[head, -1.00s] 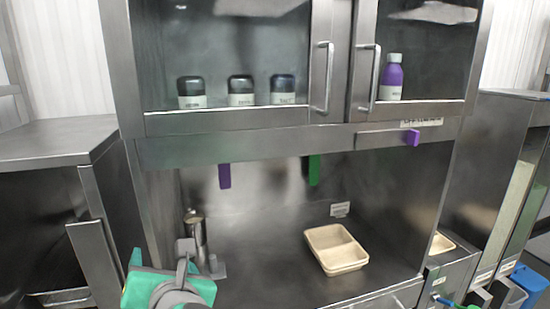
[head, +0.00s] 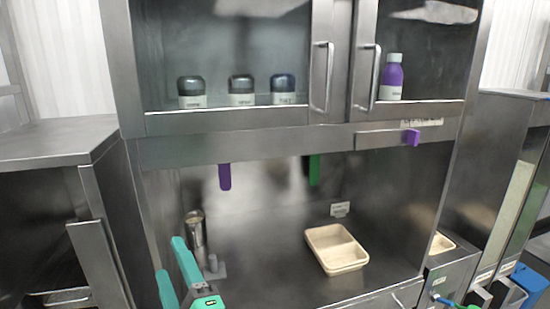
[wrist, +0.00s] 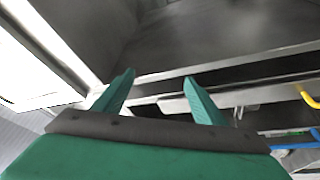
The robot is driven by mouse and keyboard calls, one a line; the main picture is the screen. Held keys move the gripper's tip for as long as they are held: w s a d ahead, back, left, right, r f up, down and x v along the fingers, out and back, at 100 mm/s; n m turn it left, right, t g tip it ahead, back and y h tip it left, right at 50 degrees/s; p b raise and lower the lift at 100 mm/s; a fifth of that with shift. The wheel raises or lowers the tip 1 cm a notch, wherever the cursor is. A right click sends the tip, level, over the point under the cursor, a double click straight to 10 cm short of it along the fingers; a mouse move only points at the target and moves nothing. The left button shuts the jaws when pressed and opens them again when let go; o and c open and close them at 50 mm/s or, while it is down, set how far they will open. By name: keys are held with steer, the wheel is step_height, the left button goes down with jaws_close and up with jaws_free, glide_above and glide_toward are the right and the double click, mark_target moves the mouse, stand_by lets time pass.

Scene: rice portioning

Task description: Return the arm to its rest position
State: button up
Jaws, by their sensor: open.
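My gripper (head: 172,262) is at the bottom left of the head view, in front of the steel counter's front left part. Its two green fingers stand apart with nothing between them. In the wrist view my gripper (wrist: 158,88) shows both green fingers spread, with only the steel edge and dark space beyond them. The rest of my arm is out of the head view.
A steel cylinder (head: 195,229) stands behind my gripper. Glass cabinets above hold dark-lidded jars (head: 241,90) and a purple bottle (head: 391,77). Purple (head: 224,177) and green (head: 314,170) handles hang below.

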steer(key=s+d+f+m+t+h, duration=0.1)
steer(key=s+d+f+m+h, duration=0.3)
steer(key=f, duration=0.4)
steer(key=s+d+f+m+h, duration=0.2)
steer(key=d+f+m, duration=0.1)
steer(key=f+m, duration=0.45)
steer(key=s+d+f+m+t+h, duration=0.1)
steer(key=s+d+f+m+h, duration=0.3)
steer(key=f, duration=0.4)
steer(key=s+d+f+m+g, duration=0.1)
steer(key=s+d+f, duration=0.2)
steer(key=s, duration=0.5)
steer(key=s+d+f+m+g+h, duration=0.1)
steer(key=s+d+f+m, duration=0.1)
steer(key=s+f, duration=0.3)
steer(key=s+d+f+m+g, duration=0.1)
steer(key=s+d+f, duration=0.3)
steer(key=s, duration=0.7)
steer(key=shift+h, duration=0.4)
steer(key=shift+w+d, duration=0.1)
